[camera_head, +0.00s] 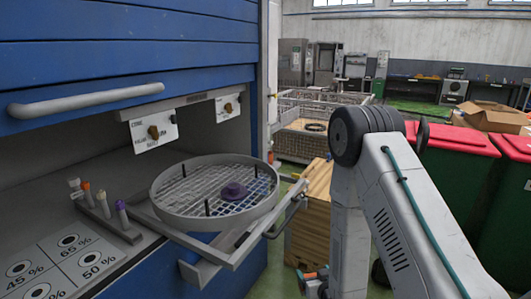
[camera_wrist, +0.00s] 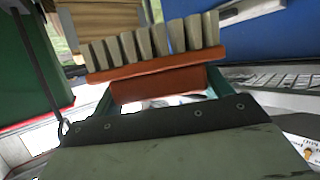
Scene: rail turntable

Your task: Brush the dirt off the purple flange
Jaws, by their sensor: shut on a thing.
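The purple flange (camera_head: 234,191) lies on the wire mesh of the round grey turntable basket (camera_head: 165,211), right of its middle. Dirt on it is too small to make out. My gripper (camera_wrist: 160,88) is shut on an orange-brown brush (camera_wrist: 155,66) with a row of pale bristle tufts, in the wrist view. In the head view my gripper (camera_head: 316,284) is low at the bottom edge, right of the basket and apart from it, with a bit of the orange brush (camera_head: 309,275) showing. The flange is not clearly seen in the wrist view.
The turntable sits on a rail frame (camera_head: 237,254) pulled out of a blue cabinet (camera_head: 130,58). A rack of capped tubes (camera_head: 110,217) stands left of it. Wooden boxes (camera_head: 311,215) are behind my arm, and red-lidded bins (camera_head: 455,139) stand at right.

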